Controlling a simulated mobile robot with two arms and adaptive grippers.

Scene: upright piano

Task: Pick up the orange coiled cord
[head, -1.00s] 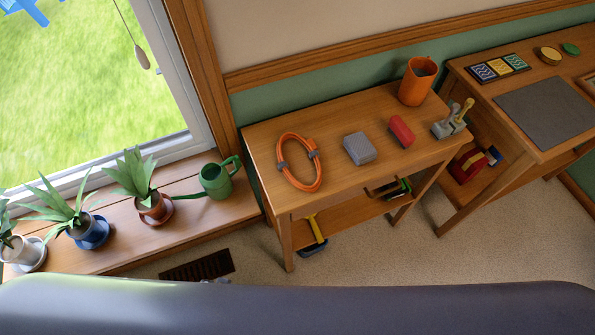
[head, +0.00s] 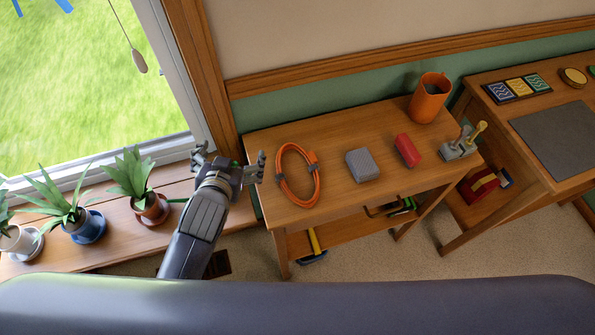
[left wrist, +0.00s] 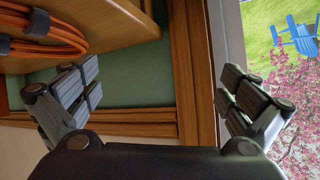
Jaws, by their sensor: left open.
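The orange coiled cord (head: 284,188) lies on the left end of the small wooden table (head: 336,198), with dark grey ties on its loop. It also shows in the upper left of the left wrist view (left wrist: 60,35), partly cut off by the frame edge. My left gripper (head: 229,157) is open and empty, left of the cord and over the windowsill side. Its fingers are spread wide in the left wrist view (left wrist: 160,95), with the cord outside the gap. My right gripper is not in view.
A grey block (head: 362,165), a red block (head: 407,150), an orange cup (head: 429,98) and a grey stand with handled tools (head: 460,144) share the table. Potted plants (head: 72,210) line the windowsill. A second table (head: 545,175) stands at the right.

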